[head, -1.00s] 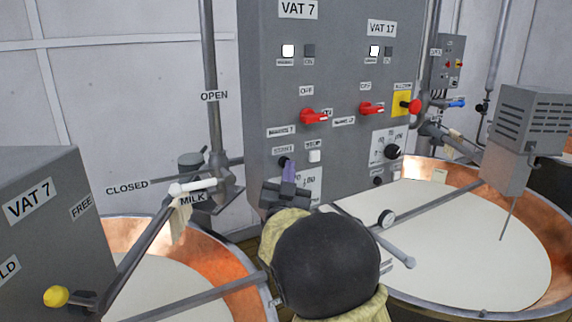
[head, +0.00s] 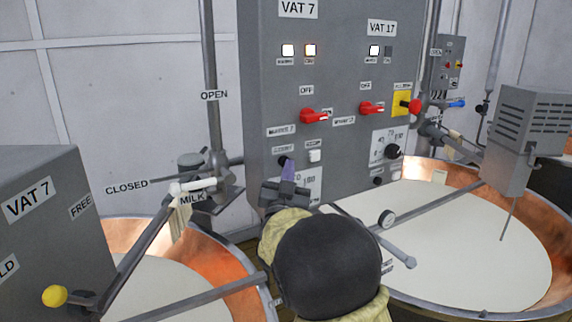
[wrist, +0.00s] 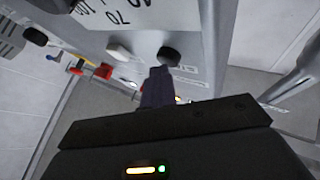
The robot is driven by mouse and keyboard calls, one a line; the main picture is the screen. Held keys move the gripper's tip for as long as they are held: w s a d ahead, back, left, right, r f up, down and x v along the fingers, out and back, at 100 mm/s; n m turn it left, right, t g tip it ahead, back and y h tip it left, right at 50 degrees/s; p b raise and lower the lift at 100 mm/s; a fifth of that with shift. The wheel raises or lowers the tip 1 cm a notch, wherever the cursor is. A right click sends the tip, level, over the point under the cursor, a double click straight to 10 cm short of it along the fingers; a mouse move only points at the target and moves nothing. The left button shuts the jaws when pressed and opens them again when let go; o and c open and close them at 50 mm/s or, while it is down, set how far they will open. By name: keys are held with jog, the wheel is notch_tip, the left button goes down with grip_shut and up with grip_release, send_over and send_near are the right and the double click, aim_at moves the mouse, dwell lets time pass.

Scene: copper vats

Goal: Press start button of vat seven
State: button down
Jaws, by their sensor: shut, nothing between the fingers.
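The grey control panel (head: 270,75) carries a VAT 7 label (head: 298,9) at its upper left. Under it, a white lamp (head: 288,50) and a second lamp (head: 310,50) are both lit. The black start button (head: 283,160) sits low on the panel, left of the white stop button (head: 314,155). My gripper (head: 289,171) is shut and empty, with its purplish fingertips at the start button. In the wrist view the fingertips (wrist: 158,75) are right beside the black button (wrist: 169,56); I cannot tell if they touch. The white button (wrist: 119,52) is apart from them.
Red rotary switches (head: 314,116) and a yellow-backed red emergency knob (head: 414,106) sit higher on the panel. Copper vats stand left (head: 235,275) and right (head: 545,290). A milk valve lever (head: 190,187) and a yellow-knobbed lever (head: 56,296) are at left.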

jog(key=shift+s+d+b, duration=0.45)
jog(key=shift+s+b, duration=0.15)
jog(key=shift+s, duration=0.05)
jog(key=s+d+b, duration=0.1)
jog(key=s, duration=0.1)
jog(key=s+d+b, duration=0.2)
jog(key=shift+s, duration=0.1)
dwell(0.3)
jog(key=shift+a, duration=0.1)
dwell(0.4)
